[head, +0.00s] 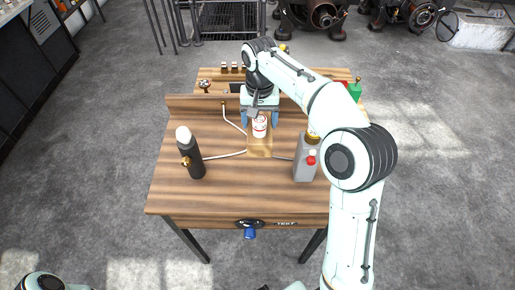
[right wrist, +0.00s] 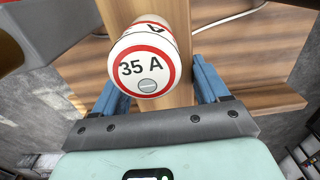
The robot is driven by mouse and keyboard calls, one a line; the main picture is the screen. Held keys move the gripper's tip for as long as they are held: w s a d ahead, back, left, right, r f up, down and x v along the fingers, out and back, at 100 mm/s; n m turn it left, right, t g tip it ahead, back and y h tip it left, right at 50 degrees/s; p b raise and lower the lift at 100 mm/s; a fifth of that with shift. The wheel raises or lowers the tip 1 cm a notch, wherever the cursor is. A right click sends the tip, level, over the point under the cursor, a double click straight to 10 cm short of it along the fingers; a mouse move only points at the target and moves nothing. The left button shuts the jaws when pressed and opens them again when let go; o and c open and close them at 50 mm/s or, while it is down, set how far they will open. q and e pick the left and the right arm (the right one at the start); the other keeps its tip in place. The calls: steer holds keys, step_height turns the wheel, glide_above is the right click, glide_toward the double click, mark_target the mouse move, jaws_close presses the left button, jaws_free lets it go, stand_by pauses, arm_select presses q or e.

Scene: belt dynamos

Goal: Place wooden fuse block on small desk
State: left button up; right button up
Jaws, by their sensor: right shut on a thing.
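The wooden fuse block (head: 259,147) is a light wood piece bearing a white fuse with a red band, at the middle of the small brown desk (head: 190,205) in the head view. In the right wrist view, the fuse (right wrist: 147,62) reads "35 A" in a red ring, with the block's wood (right wrist: 120,12) behind it. My right gripper (head: 260,116) is shut on the fuse block from the far side. Its blue fingers (right wrist: 158,88) lie on both sides. I cannot tell whether the block touches the desktop. My left gripper is out of view.
Pale cables (head: 224,155) run beside the block. A raised shelf (head: 190,104) backs the desk. The front desktop is clear.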

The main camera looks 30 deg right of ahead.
step_height(320, 180, down, 7)
steer(key=shift+w+b, duration=0.15)
steer(key=shift+b, duration=0.4)
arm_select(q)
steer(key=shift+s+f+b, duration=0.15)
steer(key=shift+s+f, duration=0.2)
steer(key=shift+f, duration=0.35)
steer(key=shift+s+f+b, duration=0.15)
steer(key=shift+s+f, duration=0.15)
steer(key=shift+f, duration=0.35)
arm_select(e)
steer(key=shift+f, duration=2.4)
steer(key=shift+f, duration=0.1)
steer(key=o, duration=1.6)
steer(key=shift+f, duration=0.15)
step_height(320, 180, up, 12)
steer(key=shift+r+p, duration=0.2)
steer(key=shift+p, duration=0.9)
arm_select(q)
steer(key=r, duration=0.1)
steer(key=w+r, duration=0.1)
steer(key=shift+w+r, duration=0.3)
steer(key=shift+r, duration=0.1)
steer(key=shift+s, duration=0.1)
arm_select(e)
steer(key=shift+f, duration=0.1)
